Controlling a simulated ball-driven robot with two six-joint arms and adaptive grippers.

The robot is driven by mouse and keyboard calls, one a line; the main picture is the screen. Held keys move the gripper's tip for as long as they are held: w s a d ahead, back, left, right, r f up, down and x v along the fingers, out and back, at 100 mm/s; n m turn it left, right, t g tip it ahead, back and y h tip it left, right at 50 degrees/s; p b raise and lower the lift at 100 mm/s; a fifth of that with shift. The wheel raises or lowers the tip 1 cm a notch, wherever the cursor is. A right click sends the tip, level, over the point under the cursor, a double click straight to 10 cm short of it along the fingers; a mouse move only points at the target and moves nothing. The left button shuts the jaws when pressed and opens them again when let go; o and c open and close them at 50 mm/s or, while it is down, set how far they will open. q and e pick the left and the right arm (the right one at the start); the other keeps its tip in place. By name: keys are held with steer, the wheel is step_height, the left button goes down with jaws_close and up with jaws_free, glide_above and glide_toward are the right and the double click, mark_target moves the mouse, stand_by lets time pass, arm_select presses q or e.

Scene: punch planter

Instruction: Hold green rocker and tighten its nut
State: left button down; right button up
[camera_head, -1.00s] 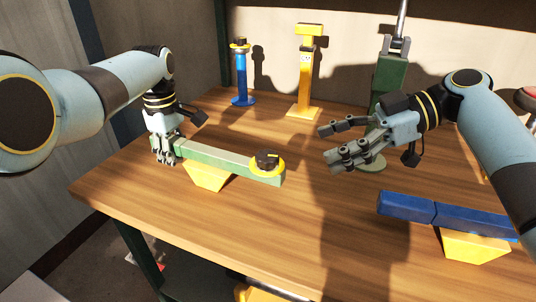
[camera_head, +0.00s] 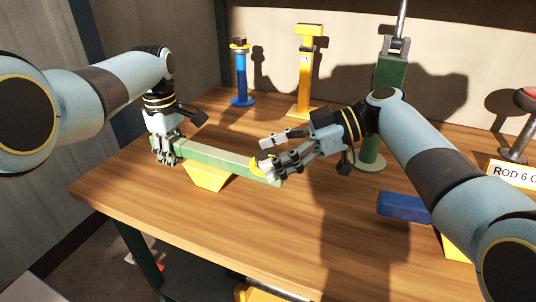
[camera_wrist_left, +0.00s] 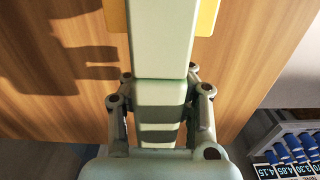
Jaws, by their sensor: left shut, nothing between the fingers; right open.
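The green rocker (camera_head: 225,156) lies across a yellow wedge-shaped stand (camera_head: 207,178) at the left of the workbench. My left gripper (camera_head: 165,158) is shut at the rocker's left end. In the left wrist view its finger links show on either side of the green bar (camera_wrist_left: 160,45); whether they touch it I cannot tell. My right gripper (camera_head: 264,152) is open at the rocker's right end, with its fingers over the nut. The nut's black top is hidden behind the fingers; a bit of yellow shows beside them.
A blue rocker (camera_head: 404,207) lies at the right, partly behind my right arm. A blue post (camera_head: 240,75), a yellow post (camera_head: 305,75) and a green post (camera_head: 388,85) stand at the back. The bench front (camera_head: 250,230) is clear.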

steer(key=shift+a+f, duration=0.2)
steer(key=shift+a, duration=0.35)
steer(key=shift+c, duration=0.2)
steer(key=c, duration=1.2)
steer(key=m+t, duration=0.3)
steer(key=shift+s+f+t, duration=0.1)
steer(key=shift+s+t, duration=0.05)
steer(key=shift+t, duration=0.15)
steer(key=shift+m+t+h, duration=0.6)
steer(key=shift+m+t, duration=0.8)
steer(key=shift+t, duration=0.1)
steer(key=o, duration=1.2)
steer(key=shift+o, duration=0.2)
